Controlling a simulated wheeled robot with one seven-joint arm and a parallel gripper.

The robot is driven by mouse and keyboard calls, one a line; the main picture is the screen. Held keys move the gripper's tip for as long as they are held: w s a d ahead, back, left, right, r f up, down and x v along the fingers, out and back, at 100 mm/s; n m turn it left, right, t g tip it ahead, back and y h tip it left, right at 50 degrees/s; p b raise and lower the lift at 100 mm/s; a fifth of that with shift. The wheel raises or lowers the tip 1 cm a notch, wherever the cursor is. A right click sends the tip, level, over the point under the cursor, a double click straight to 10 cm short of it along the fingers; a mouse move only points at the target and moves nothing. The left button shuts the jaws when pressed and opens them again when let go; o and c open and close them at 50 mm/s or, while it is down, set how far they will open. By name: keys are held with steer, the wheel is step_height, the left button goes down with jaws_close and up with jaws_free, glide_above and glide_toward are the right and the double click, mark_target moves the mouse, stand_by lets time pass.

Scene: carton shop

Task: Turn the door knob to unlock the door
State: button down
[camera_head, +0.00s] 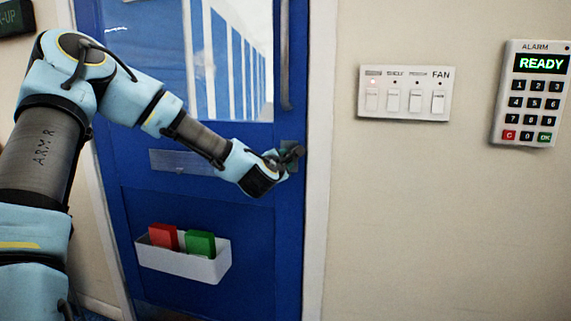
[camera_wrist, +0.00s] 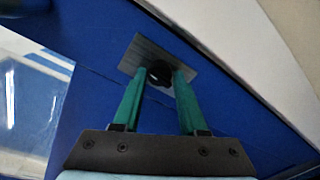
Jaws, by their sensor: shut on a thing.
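The blue door (camera_head: 240,215) stands in its white frame and looks closed. The door knob (camera_wrist: 160,74) is dark and round, on a grey metal plate (camera_wrist: 150,50) near the door's right edge. In the wrist view my gripper (camera_wrist: 160,76) has its two green fingers on either side of the knob, shut on it. In the head view my gripper (camera_head: 284,157) reaches the plate at the door's right side, and hides most of the knob. Whether the knob is turned cannot be told.
A vertical handle (camera_head: 285,60) is above the knob. A white bin (camera_head: 185,262) with a red and a green item hangs lower on the door. On the right wall are a switch panel (camera_head: 404,93) and an alarm keypad (camera_head: 531,95) reading READY.

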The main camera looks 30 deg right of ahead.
steer(key=shift+d+r+n, duration=0.1)
steer(key=shift+r+n, duration=0.3)
steer(key=shift+r, duration=0.1)
steer(key=c, duration=0.8)
jaws_free()
steer(key=o, duration=0.3)
steer(key=shift+f, duration=0.25)
steer(key=b+v, duration=0.1)
steer(key=v, duration=1)
steer(key=shift+b, duration=0.35)
steer(key=shift+f, duration=0.1)
